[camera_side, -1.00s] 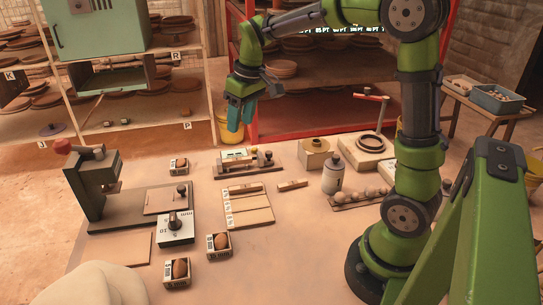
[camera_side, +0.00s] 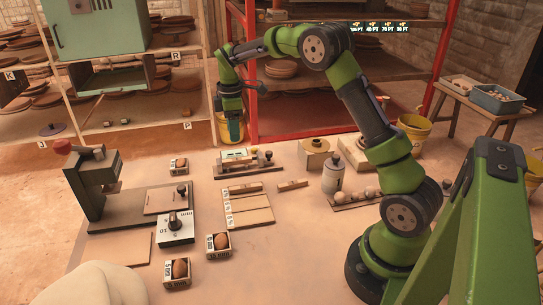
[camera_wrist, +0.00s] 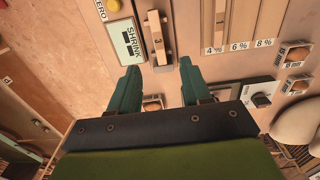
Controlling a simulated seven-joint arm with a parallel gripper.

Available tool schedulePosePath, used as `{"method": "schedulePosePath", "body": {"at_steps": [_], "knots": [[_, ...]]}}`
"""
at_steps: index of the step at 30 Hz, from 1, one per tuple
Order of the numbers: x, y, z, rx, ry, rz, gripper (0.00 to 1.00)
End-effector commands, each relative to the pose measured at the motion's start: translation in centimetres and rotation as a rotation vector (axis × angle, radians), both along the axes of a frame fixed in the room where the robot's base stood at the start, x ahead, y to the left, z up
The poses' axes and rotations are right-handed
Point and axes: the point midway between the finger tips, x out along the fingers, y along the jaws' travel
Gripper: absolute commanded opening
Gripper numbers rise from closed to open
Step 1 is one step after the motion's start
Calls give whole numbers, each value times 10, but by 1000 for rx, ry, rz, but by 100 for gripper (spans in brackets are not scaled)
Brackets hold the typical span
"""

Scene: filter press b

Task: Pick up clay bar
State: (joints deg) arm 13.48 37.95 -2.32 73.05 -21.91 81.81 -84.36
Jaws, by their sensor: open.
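My gripper (camera_side: 231,132) hangs above the back of the table, fingers pointing down. In the wrist view its green fingers (camera_wrist: 159,69) are apart, with nothing between them. Below and ahead of the fingers is the gauge (camera_wrist: 128,42) marked SHRINK. A tan bar (camera_wrist: 155,32) lies along it. The gauge also shows in the side view (camera_side: 249,170). A loose light-brown bar (camera_side: 293,184) lies on the table right of the percent-marked board (camera_side: 250,217). I cannot tell which of the two bars is the clay bar.
A press (camera_side: 92,190) stands at the left, with a dial box (camera_side: 175,230) beside it. Small ball boxes (camera_side: 178,165) (camera_side: 218,245) sit nearby. A grey bottle (camera_side: 333,176) and a wooden block (camera_side: 314,157) stand to the right. The front middle of the table is clear.

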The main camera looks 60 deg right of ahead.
Motion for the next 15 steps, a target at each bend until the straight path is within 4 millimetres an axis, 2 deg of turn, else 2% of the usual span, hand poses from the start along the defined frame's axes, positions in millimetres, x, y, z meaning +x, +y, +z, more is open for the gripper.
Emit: {"method": "schedulePosePath", "body": {"at_steps": [1,4,11,15], "knots": [[-1,0,-12,1,5,1,48],[0,0,-30,1,4,0,48],[0,0,-48,0,0,-1,48],[1,0,-65,0,3,-2,48]]}}
